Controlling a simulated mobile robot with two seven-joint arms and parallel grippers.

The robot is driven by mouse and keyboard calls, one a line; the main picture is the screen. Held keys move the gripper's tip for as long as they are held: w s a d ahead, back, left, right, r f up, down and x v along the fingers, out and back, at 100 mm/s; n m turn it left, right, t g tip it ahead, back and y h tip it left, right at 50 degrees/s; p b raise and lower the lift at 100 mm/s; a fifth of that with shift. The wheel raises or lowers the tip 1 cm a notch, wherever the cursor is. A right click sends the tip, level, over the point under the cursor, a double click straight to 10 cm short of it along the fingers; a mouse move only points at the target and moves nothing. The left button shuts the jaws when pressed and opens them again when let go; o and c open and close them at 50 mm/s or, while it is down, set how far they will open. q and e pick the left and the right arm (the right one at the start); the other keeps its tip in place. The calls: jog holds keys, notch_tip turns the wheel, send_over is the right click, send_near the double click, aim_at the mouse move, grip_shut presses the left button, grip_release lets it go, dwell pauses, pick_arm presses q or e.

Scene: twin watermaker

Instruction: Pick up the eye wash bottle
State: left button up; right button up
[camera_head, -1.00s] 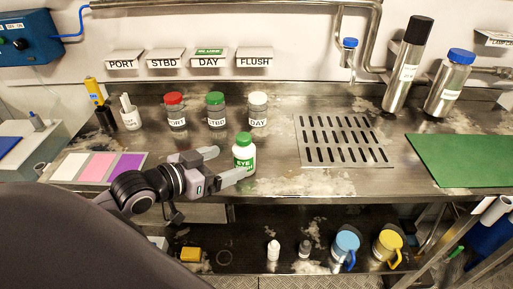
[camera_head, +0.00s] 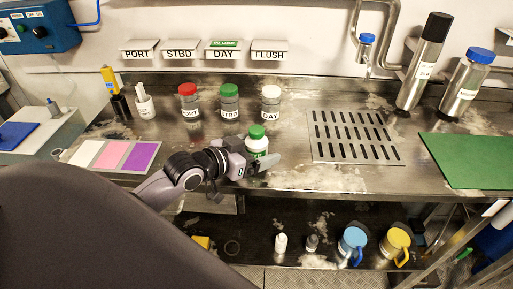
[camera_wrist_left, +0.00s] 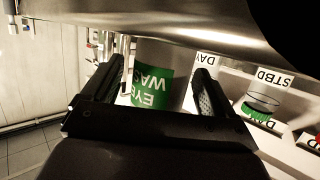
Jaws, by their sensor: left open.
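The eye wash bottle (camera_head: 257,141) is white with a green cap and a green label, and stands upright near the front edge of the steel counter. My left gripper (camera_head: 256,160) is at the bottle, low and level with the counter, and partly hides its lower part. In the left wrist view the bottle (camera_wrist_left: 151,72) appears upside down between the two open fingers of the left gripper (camera_wrist_left: 158,84). Whether a finger touches it I cannot tell. My right gripper is not in view.
Jars with red (camera_head: 188,102), green (camera_head: 229,102) and white (camera_head: 271,102) lids stand behind the bottle. A slotted drain plate (camera_head: 315,150) lies to the right, then a green mat (camera_head: 470,160). A colour card (camera_head: 110,155) lies left. Mugs and small bottles stand on the lower shelf.

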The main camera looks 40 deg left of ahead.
pick_arm(q)
jog(key=c, duration=1.2)
jog(key=shift+r, duration=0.1)
